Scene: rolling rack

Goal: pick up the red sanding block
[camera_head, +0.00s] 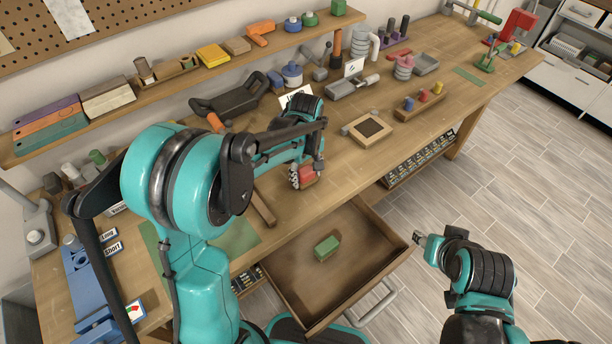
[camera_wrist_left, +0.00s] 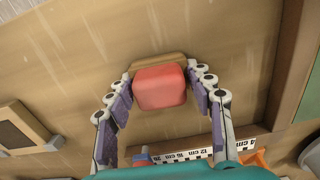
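The red sanding block (camera_head: 306,177) is at the worktop's front edge, above the open drawer. In the left wrist view the red block (camera_wrist_left: 160,87) has a tan layer behind it. My left gripper (camera_head: 303,168) is at the block, its arm reaching in from the left. In the wrist view the left gripper's purple-padded fingers (camera_wrist_left: 161,82) stand on either side of the block, very close to its sides. Whether they press on it I cannot tell. My right gripper (camera_head: 420,239) is right of the drawer, away from the block; its finger opening is too small to make out.
The open drawer (camera_head: 385,267) holds a green block (camera_head: 326,248). A framed dark pad (camera_head: 367,130) and a pegged wooden tray (camera_head: 420,101) lie right of the left gripper. A black clamp-like tool (camera_head: 230,98) lies behind it. A shelf (camera_head: 150,92) runs along the wall.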

